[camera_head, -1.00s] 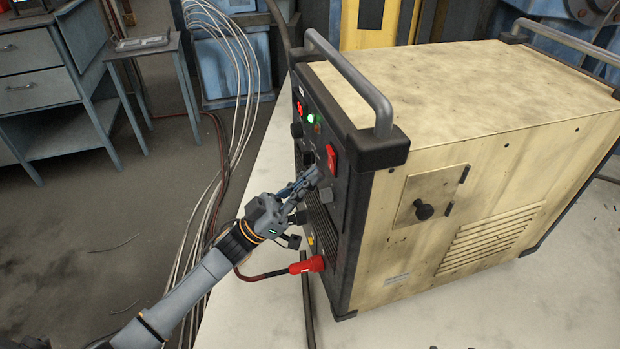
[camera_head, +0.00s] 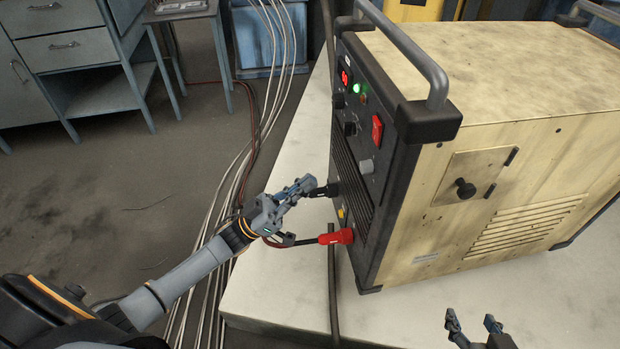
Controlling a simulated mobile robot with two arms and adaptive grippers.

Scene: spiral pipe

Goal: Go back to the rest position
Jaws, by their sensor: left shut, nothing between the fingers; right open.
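My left gripper (camera_head: 304,186) is shut and empty. It is in front of the control panel of the beige machine (camera_head: 520,75), at the left of its lower part, close to a black plug (camera_head: 322,191) in the panel. I cannot tell whether it touches that plug. My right gripper (camera_head: 472,322) shows at the bottom right edge, open and empty, in front of the machine's side and above the pale table (camera_head: 270,275). Most of my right arm is out of view.
A red plug (camera_head: 336,237) with a cable sits low in the panel. A dark rod or cable (camera_head: 333,290) runs down the table. White cables (camera_head: 245,165) hang along the table's left edge. A grey drawer cabinet (camera_head: 60,50) stands at the back left.

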